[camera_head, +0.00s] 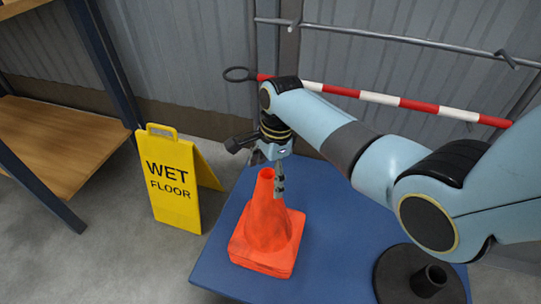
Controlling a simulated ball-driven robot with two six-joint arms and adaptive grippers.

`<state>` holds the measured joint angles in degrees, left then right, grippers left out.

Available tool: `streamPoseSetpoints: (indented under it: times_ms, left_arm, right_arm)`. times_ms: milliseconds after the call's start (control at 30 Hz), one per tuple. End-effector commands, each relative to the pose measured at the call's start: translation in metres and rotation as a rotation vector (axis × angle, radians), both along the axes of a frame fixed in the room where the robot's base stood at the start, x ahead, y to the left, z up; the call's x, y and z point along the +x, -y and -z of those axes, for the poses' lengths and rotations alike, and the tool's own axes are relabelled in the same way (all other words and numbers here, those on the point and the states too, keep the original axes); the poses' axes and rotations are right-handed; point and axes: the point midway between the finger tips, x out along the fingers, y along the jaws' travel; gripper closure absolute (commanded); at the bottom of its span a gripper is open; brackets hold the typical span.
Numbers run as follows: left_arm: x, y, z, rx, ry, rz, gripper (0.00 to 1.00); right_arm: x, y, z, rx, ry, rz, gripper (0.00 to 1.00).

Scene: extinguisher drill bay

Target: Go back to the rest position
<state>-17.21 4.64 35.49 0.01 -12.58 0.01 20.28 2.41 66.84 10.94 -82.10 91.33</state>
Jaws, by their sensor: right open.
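My right gripper (268,174) is above an orange traffic cone (268,226), its fingers pointing down on either side of the cone's top. It is open; whether a finger touches the cone is hard to tell. The cone stands upright on a blue platform (330,250), and its base looks stacked or thick. My right arm reaches in from the right side. My left gripper is not in view.
A yellow wet-floor sign (172,182) stands on the floor left of the platform. A black round base with a tube (405,279) sits at the platform's front right. A red-and-white pole (380,98) hangs along the back wall. A wooden shelf (50,145) is at left.

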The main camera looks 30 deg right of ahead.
Motion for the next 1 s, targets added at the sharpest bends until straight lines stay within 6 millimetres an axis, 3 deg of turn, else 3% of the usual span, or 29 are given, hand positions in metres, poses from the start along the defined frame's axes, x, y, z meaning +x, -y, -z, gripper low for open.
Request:
streamPoseSetpoints:
  times_ms: [100,300,467,667,767,833,1000]
  left_arm:
    - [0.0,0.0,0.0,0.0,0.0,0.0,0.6]
    - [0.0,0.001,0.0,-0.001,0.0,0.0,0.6]
    - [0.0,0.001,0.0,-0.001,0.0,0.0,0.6]
    - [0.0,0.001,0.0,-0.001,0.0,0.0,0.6]
    - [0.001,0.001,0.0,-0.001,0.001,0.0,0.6]
    - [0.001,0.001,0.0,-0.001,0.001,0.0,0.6]
    - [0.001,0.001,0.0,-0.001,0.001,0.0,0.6]
  right_arm:
    - [0.001,0.005,-0.028,0.0,0.005,0.001,0.11]
    - [0.0,0.01,-0.062,-0.001,0.003,0.0,0.11]
    - [-0.001,0.011,-0.073,0.0,0.001,0.001,0.11]
    - [-0.005,0.012,-0.073,-0.004,0.005,-0.02,0.11]
    - [-0.024,0.015,-0.068,-0.025,0.031,-0.124,0.11]
    - [-0.047,0.019,-0.064,-0.054,0.065,-0.264,0.11]
    - [-0.123,0.03,-0.072,-0.158,0.156,-0.734,0.11]
